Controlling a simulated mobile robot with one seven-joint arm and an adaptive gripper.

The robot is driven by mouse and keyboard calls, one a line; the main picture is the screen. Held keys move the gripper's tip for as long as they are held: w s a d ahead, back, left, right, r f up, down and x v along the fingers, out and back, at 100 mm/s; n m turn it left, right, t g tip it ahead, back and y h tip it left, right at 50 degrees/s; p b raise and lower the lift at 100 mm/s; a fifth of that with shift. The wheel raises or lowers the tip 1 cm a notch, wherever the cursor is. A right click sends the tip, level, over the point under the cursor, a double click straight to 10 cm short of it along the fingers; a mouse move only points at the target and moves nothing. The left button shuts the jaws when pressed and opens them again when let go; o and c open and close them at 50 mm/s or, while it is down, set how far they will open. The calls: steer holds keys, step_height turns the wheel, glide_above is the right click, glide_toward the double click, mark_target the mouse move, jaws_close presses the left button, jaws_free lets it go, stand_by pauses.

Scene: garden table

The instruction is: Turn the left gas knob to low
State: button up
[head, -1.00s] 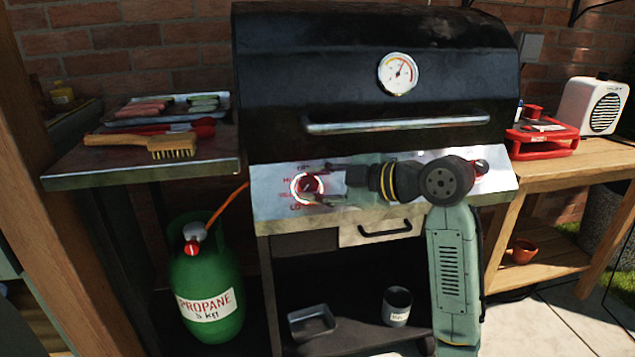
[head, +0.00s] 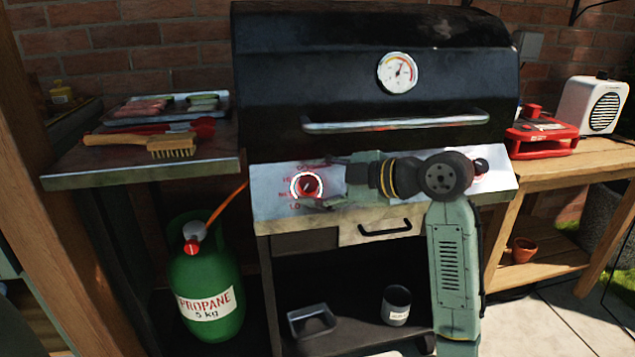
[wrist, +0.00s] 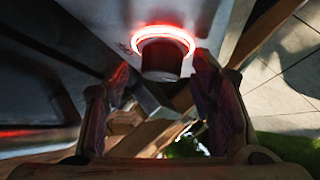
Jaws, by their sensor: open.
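In the wrist view, the knob (wrist: 162,63) shows dark inside a glowing red ring, between and beyond the open fingertips of my gripper (wrist: 160,82). I cannot tell whether either finger touches it.
A right knob (head: 481,166) is partly visible beyond my arm. The grill lid (head: 270,90) with its long handle (head: 395,123) is closed above the panel. A drawer handle (head: 385,228) lies below. A side shelf (head: 75,178) holds a brush, and a green propane bottle (head: 205,285) stands underneath.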

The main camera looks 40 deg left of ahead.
steer(key=s+v, duration=0.1)
steer(key=v, duration=1.1)
steer(key=shift+w, duration=0.45)
